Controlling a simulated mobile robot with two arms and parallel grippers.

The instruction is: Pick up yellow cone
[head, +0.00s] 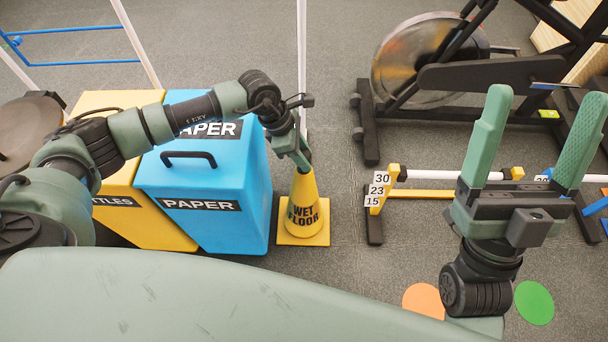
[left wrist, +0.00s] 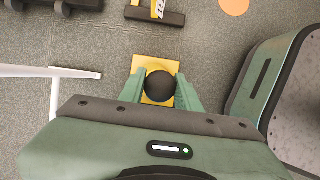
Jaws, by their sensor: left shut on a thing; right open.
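The yellow cone (head: 304,210) stands upright on the grey floor, with "WET FLOOR" in black on it and a square yellow base. Its top is hidden behind my left gripper (head: 300,160) in the head view. My left gripper comes down over the cone and is shut on its upper part. In the left wrist view the cone's dark round top (left wrist: 160,86) sits between the two green fingers, with the yellow base (left wrist: 155,62) below it. My right gripper (head: 535,135) is open and empty, fingers pointing up, at the right.
A blue paper bin (head: 245,205) stands just left of the cone, with a yellow bottles bin (head: 165,220) beyond it. A white pole (head: 302,50) rises behind the cone. A low hurdle (head: 425,194) and an exercise bike (head: 430,75) stand to the right. Floor in front is partly clear.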

